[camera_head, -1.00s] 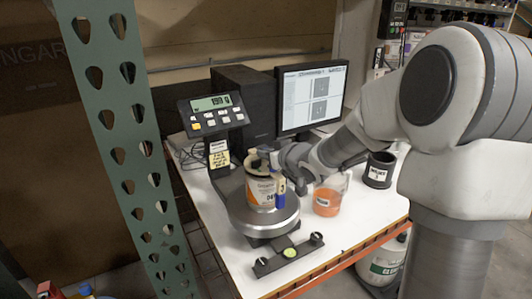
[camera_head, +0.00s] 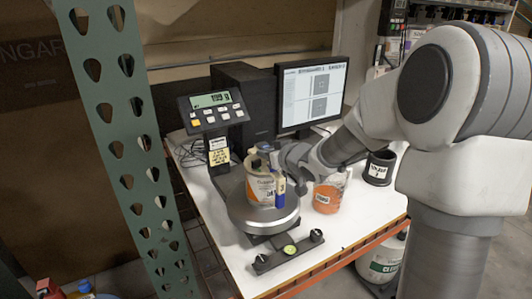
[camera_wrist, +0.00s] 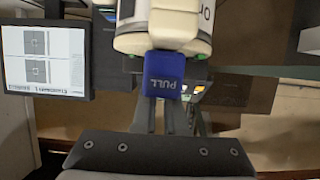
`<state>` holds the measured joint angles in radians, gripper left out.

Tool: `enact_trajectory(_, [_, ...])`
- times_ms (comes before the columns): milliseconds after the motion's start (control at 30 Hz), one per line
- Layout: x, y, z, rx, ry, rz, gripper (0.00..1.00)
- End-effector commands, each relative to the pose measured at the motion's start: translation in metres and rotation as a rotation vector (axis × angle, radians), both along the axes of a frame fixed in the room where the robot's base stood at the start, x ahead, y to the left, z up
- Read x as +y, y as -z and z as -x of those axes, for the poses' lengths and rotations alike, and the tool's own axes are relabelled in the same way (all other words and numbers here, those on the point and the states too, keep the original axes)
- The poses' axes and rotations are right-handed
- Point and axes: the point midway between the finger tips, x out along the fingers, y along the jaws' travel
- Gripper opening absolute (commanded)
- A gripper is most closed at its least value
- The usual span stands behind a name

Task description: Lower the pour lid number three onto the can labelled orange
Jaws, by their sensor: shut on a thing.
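The can (camera_head: 260,190), with a white and orange label, stands upright on the round scale pan (camera_head: 238,212). The pale pour lid (camera_head: 254,164) is at its top; I cannot tell whether it is seated or slightly above. My gripper (camera_head: 291,180) reaches in from the right, beside the can's upper part. In the wrist view my gripper (camera_wrist: 163,108) is shut on the lid's blue PULL tab (camera_wrist: 164,72). Beyond the tab is a pale round body (camera_wrist: 165,38), cut off by the frame's top. The can's right side is partly hidden.
A clear jug of orange liquid (camera_head: 328,196) stands right of the scale, close to my wrist. A black can (camera_head: 379,168) is farther right. The scale display (camera_head: 213,108) and monitor (camera_head: 311,95) stand behind. A green perforated post (camera_head: 122,135) rises at left.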

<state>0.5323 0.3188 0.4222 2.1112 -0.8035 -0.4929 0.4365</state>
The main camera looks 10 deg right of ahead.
Motion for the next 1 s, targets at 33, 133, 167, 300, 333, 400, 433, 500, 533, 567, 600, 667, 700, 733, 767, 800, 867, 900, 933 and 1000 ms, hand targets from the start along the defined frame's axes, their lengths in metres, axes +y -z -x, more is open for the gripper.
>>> enact_trajectory(33, [0.000,0.001,0.000,-0.001,0.000,0.000,0.00])
enact_trajectory(133, [0.000,0.001,0.000,-0.001,0.000,0.000,0.00])
enact_trajectory(167, [0.000,0.001,0.000,-0.001,0.000,0.000,0.00])
enact_trajectory(300, [0.000,0.000,0.000,-0.001,0.000,0.000,0.15])
enact_trajectory(333, [0.000,0.000,0.000,-0.001,0.000,0.000,0.20])
enact_trajectory(400, [0.000,0.000,0.000,-0.001,0.000,0.000,0.33])
enact_trajectory(433, [0.000,0.000,0.000,-0.001,0.000,0.000,0.38])
enact_trajectory(500, [0.000,0.001,0.000,-0.001,0.000,0.000,0.44])
enact_trajectory(533, [0.000,0.001,0.000,-0.001,0.000,0.000,0.44])
enact_trajectory(567, [0.000,0.001,0.000,-0.001,0.000,0.000,0.44])
enact_trajectory(600, [0.000,0.001,0.000,0.000,0.000,0.000,0.44])
enact_trajectory(667, [0.000,0.001,0.000,0.000,0.000,0.000,0.44])
enact_trajectory(700, [0.000,0.001,0.000,0.001,0.000,0.000,0.44])
enact_trajectory(733, [0.000,0.001,0.000,0.001,0.000,0.000,0.44])
enact_trajectory(767, [0.000,0.001,0.001,0.001,0.000,0.000,0.44])
enact_trajectory(800, [-0.001,0.000,0.002,0.001,0.000,0.000,0.44])
enact_trajectory(867, [-0.002,-0.002,0.005,0.001,0.001,0.001,0.44])
enact_trajectory(900, [-0.003,-0.004,0.008,0.000,0.001,0.001,0.44])
enact_trajectory(933, [-0.004,-0.006,0.011,-0.002,0.000,0.002,0.44])
enact_trajectory(1000, [-0.008,-0.010,0.021,-0.001,0.002,0.003,0.44])
